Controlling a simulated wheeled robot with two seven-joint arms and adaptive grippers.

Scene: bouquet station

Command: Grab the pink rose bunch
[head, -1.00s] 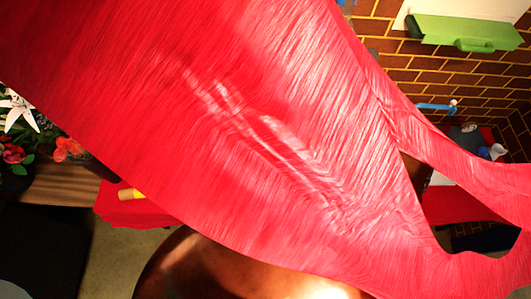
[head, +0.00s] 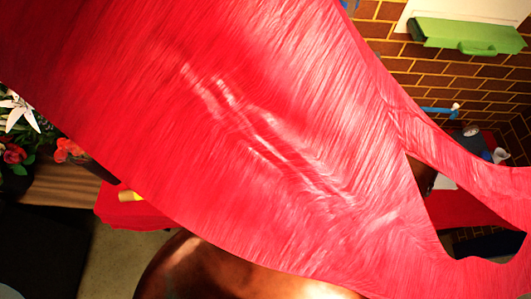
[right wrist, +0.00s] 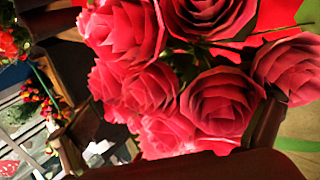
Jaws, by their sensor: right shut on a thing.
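The pink rose bunch (right wrist: 150,85) fills the middle of the right wrist view, with several pinkish-red blooms and a little green between them. My right gripper (right wrist: 168,135) is shut on it; dark finger parts show at both sides of the blooms. The stems and exact contact are hidden. In the head view, a huge red petal-like surface (head: 250,110) covers most of the picture, very close to the camera. It looks like part of the held roses, but I cannot be sure. My left gripper is not in view.
At the head view's left, a white lily (head: 18,110) and red flowers (head: 68,150) stand by a wooden top (head: 60,187). A yellow item (head: 130,196) lies on red cloth. A green object (head: 465,36) is before the brick wall (head: 470,80). The centre is blocked.

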